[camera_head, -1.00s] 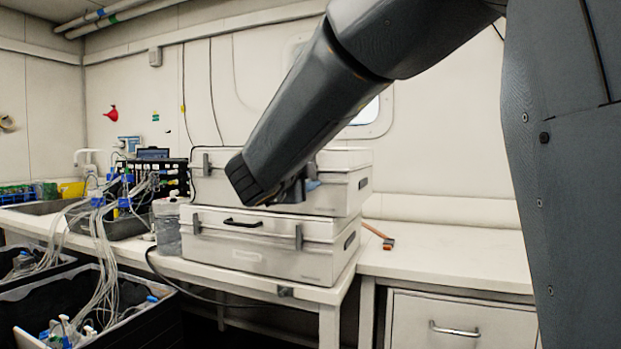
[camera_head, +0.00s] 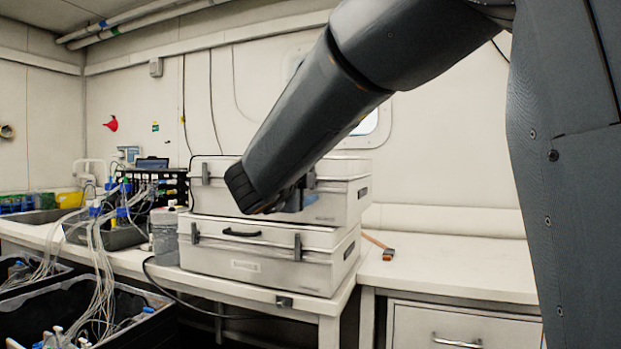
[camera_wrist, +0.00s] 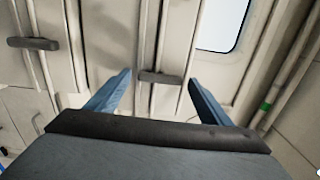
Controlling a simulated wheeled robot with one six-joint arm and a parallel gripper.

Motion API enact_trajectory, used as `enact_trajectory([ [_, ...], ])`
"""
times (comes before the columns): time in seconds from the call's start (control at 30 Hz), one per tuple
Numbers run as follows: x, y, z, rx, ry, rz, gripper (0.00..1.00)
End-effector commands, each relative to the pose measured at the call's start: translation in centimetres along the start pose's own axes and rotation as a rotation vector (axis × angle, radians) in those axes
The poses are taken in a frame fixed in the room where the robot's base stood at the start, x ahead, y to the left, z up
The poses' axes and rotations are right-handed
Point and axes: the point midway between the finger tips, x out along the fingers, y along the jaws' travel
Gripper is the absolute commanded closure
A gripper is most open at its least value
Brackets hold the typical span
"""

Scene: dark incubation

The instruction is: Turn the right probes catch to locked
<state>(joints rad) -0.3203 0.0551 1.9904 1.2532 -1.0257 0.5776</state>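Two white cases are stacked on the bench: an upper case (camera_head: 335,203) and a lower case (camera_head: 265,272). I cannot read which one is the probes case. The upper case's right catch (camera_head: 310,179) shows just beside my gripper (camera_head: 290,201), which is partly hidden behind my arm. In the wrist view, my gripper's two blue fingers (camera_wrist: 160,95) are open and empty. A dark catch bar (camera_wrist: 160,78) lies between and beyond their tips, across the case seam. Contact is not visible. The lower case's right catch (camera_head: 298,247) also shows in the wrist view (camera_wrist: 33,43).
The upper case's left catch (camera_head: 205,173) and the lower case's handle (camera_head: 242,233) face the front. An orange-handled tool (camera_head: 380,245) lies right of the cases, where the bench (camera_head: 450,265) is mostly clear.

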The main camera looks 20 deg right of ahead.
Motion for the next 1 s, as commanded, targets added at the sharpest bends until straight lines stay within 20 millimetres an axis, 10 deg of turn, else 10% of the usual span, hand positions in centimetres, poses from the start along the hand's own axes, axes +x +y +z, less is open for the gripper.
enact_trajectory([
  [1.0,-7.8,0.0,0.0,0.0,0.0,0.0,0.27],
])
